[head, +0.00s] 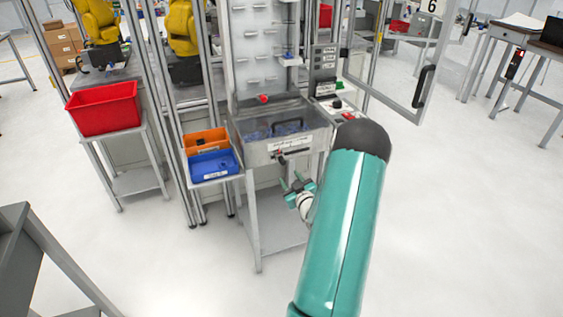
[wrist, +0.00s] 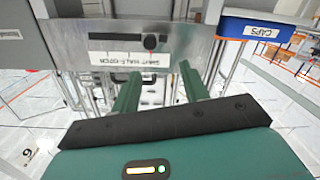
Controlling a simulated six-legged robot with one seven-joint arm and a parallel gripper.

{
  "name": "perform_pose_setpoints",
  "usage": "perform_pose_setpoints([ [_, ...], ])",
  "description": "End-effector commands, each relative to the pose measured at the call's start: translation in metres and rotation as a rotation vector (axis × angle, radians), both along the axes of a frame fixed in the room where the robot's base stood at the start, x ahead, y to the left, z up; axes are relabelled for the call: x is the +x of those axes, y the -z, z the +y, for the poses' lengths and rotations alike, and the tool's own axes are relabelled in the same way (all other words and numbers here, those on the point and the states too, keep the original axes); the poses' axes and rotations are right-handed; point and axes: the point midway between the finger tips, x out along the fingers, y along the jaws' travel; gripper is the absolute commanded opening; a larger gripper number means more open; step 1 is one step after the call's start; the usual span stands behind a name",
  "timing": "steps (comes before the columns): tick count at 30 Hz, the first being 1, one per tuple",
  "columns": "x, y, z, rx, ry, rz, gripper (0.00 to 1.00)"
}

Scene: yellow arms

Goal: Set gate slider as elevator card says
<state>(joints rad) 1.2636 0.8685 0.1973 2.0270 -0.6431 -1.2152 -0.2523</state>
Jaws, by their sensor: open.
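The gate slider is a black knob (wrist: 150,41) on a dark bar, above a strip label (wrist: 128,58) whose words look like shut, half and open, upside down. The knob sits towards the right end of the bar in the wrist view. In the head view the slider (head: 281,158) is on the front of the metal hopper (head: 255,151). My gripper (wrist: 160,78) is open and empty, with its fingers short of the slider. In the head view my gripper (head: 297,184) is just below the hopper front. I cannot make out the elevator card's text.
A blue bin (head: 212,165) marked CAPS in the wrist view (wrist: 262,28) and an orange bin (head: 205,142) stand left of the hopper. A cleated elevator (head: 258,75) rises behind it. A control panel (head: 325,72) and an open door (head: 395,75) are right. Floor in front is clear.

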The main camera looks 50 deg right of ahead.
Motion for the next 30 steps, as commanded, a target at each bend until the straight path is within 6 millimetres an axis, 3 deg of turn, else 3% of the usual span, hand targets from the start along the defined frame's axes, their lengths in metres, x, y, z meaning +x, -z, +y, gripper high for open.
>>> perform_pose_setpoints([
  [3,-0.016,0.012,-0.008,-0.008,0.017,-0.049,0.45],
  [8,-0.012,0.014,-0.012,-0.014,0.019,-0.067,0.45],
  [24,0.073,0.013,-0.061,-0.014,0.018,-0.066,0.45],
  [30,0.095,0.013,-0.075,-0.014,0.018,-0.066,0.45],
])
